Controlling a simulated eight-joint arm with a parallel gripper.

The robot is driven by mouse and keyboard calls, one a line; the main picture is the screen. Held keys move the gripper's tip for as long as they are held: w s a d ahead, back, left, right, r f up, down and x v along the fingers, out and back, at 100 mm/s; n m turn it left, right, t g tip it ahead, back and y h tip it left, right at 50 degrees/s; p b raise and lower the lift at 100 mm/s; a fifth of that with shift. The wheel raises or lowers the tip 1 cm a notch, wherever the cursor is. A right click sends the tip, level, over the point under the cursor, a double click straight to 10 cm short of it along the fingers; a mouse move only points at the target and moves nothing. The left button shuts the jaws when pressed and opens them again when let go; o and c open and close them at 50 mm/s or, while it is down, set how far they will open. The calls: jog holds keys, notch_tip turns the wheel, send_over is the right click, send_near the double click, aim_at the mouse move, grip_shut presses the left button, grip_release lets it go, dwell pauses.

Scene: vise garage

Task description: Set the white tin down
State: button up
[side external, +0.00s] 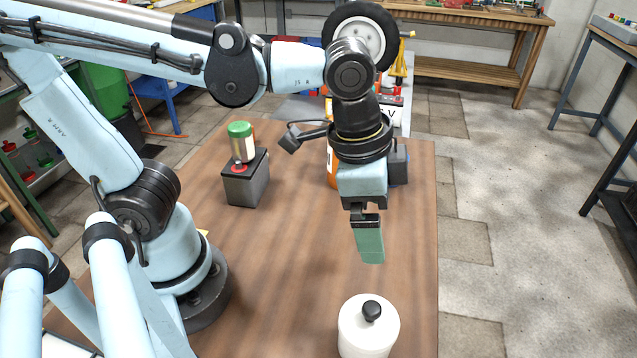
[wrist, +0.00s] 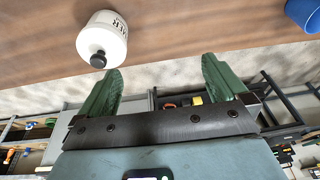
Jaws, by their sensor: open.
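The white tin (side external: 366,335) stands upright near the front edge of the side external view, on the brown wooden table (side external: 290,250). It has a black knob on its lid, and its lower part is cut off by the frame. In the wrist view the tin (wrist: 103,38) shows at upper left with dark lettering, outside the fingers. My gripper (side external: 370,258) points down above and behind the tin, clear of it. In the wrist view my gripper (wrist: 162,75) has its two green fingers wide apart with nothing between them.
A green-lidded jar (side external: 241,142) sits on a dark box (side external: 246,182) left of my gripper. An orange item is partly hidden behind my wrist. A blue container (wrist: 303,14) shows at the wrist view's upper right. The table's middle is clear.

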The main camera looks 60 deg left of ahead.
jog(key=w+a+n+t, duration=0.1)
jog(key=a+n+t, duration=0.1)
jog(key=a+n, duration=0.2)
jog(key=w+a+f+n+t+y, duration=0.1)
jog(key=w+a+n+t, duration=0.1)
jog(key=a, duration=0.8)
jog(key=shift+w+a+n+t, duration=0.2)
jog(key=shift+n+t, duration=0.3)
jog(key=shift+n, duration=0.7)
jog(key=shift+f, duration=0.1)
